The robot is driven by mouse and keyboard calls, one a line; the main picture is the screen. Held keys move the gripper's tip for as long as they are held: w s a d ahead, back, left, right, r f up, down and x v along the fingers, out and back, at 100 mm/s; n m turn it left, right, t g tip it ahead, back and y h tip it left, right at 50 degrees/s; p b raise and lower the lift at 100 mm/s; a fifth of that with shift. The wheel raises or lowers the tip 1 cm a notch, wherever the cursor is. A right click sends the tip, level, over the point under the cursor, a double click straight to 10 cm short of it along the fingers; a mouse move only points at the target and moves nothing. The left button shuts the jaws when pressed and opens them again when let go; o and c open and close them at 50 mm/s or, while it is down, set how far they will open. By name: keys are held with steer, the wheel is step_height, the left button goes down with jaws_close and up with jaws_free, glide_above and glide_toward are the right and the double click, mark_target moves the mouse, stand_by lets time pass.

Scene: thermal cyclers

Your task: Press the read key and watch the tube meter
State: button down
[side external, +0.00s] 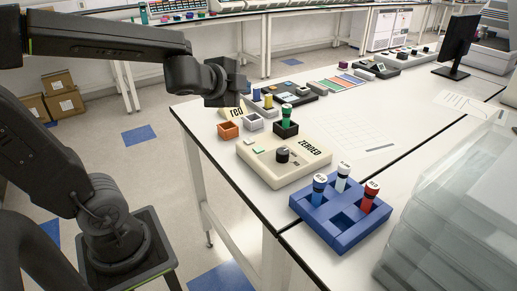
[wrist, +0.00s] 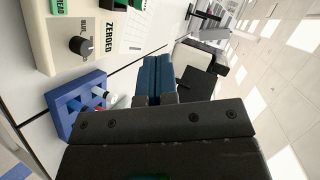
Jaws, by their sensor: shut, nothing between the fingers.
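The tube meter (side external: 262,172) is a cream box marked ZEROED, with a black knob (side external: 282,155) and a pale green key (side external: 258,150) on top. A green tube (side external: 286,112) stands upright in the black socket (side external: 286,130) at its back. In the wrist view the meter (wrist: 48,38) is at the upper left; its green key (wrist: 60,5), partly cut off, seems to read READ. My gripper (side external: 238,88) is raised behind and left of the meter, apart from it. Its fingers are together and empty in the wrist view (wrist: 156,75).
A blue rack (side external: 340,238) in front of the meter holds blue, white and red-banded tubes, with an empty slot. An orange cup (side external: 228,130), a grey cup (side external: 253,122) and a card reading "red" (side external: 236,113) lie near my gripper. Clear stacked boxes (side external: 450,225) stand at right.

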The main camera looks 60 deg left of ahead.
steer(key=w+f+m+t+h, duration=0.1)
steer(key=w+m+h, duration=0.4)
steer(key=m, duration=0.5)
steer(key=m+g+h, duration=0.2)
steer(key=m+g, duration=0.2)
steer(key=m, duration=0.6)
glide_above(257, 148)
step_height(257, 148, down, 6)
steer(key=f, duration=0.1)
steer(key=shift+a+r, duration=0.1)
steer(key=shift+r, duration=0.15)
steer(key=shift+f, duration=0.1)
steer(key=shift+f, duration=4.3)
steer(key=shift+f, duration=0.15)
steer(key=shift+f, duration=0.25)
